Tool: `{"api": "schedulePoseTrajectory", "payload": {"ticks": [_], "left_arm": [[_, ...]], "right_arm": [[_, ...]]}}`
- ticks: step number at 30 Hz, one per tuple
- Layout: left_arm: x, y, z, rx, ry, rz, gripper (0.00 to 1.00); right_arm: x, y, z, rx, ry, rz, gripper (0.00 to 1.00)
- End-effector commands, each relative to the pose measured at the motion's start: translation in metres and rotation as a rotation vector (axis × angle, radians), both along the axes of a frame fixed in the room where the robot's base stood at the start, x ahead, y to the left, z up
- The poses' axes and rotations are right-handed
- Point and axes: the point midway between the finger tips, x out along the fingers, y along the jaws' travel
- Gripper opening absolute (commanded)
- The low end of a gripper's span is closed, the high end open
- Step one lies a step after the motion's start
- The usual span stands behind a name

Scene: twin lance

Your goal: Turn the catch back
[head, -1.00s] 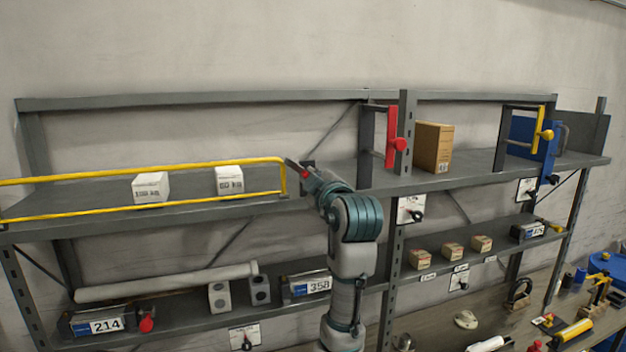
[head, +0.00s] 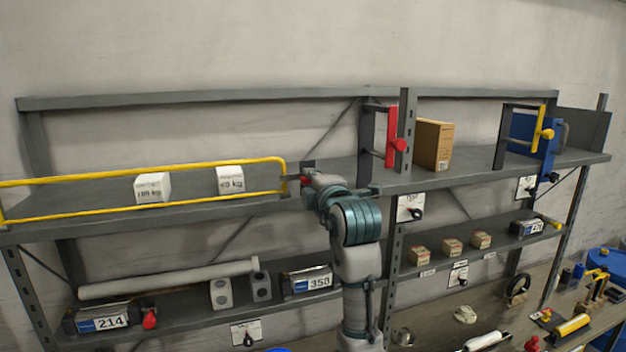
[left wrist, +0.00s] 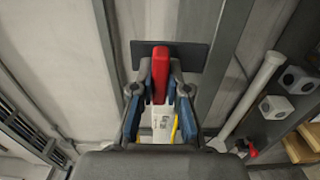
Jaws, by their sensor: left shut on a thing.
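The catch is a red lever (left wrist: 160,72) in front of a dark plate (left wrist: 194,56) in the left wrist view. In the head view a bit of its red (head: 304,180) shows by the end of the yellow rail (head: 225,163), below the dark plate (head: 308,165). My left gripper (left wrist: 160,96) has its blue-padded fingers on both sides of the red lever and is shut on it. In the head view the left gripper (head: 309,182) is small and partly hidden by its own wrist. My right gripper is in neither view.
Two white boxes (head: 153,188) stand behind the yellow rail on the upper shelf (head: 95,196). A red handle (head: 391,137) on a frame and a cardboard box (head: 433,146) stand right of my arm. The lower shelf holds a white tube (head: 170,279).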

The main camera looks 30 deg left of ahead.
Motion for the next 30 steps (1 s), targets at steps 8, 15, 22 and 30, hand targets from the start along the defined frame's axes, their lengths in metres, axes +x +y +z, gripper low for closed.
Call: {"api": "schedulePoseTrajectory", "payload": {"ticks": [8,15,22,30], "left_arm": [[0.0017,0.0004,-0.0055,-0.020,-0.003,0.000,0.00],[0.0020,0.0005,-0.0062,-0.020,-0.002,0.000,0.16],[0.0018,0.0004,-0.0044,-0.016,-0.003,0.000,0.40],[-0.0036,-0.0067,-0.0024,-0.013,-0.007,-0.001,0.40]], "right_arm": [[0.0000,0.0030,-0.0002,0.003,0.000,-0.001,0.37],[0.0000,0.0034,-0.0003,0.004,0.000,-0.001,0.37],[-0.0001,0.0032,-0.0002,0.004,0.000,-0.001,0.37],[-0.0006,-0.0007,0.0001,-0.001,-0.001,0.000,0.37]]}}
